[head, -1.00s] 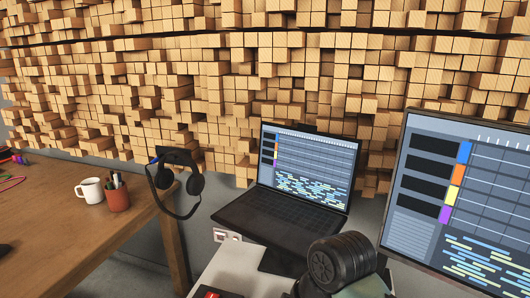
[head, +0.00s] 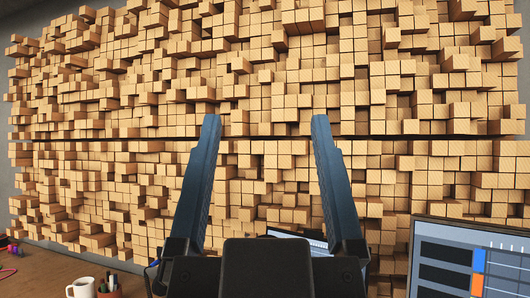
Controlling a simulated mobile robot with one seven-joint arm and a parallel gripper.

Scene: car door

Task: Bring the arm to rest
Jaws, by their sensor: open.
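My gripper (head: 265,122) stands in the middle of the head view, pointing up and away toward the wall. Its two dark blue-grey fingers are spread wide apart. Nothing is between them except the view of the wall behind. The black palm and part of my wrist fill the bottom centre and hide most of what stands behind them. No car door is in view.
A wall of wooden blocks (head: 100,130) fills the background. A laptop (head: 297,237) shows partly behind my gripper. A monitor (head: 450,262) stands at lower right. A white mug (head: 82,288) and a red pen cup (head: 109,291) stand on the wooden desk (head: 35,275) at lower left.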

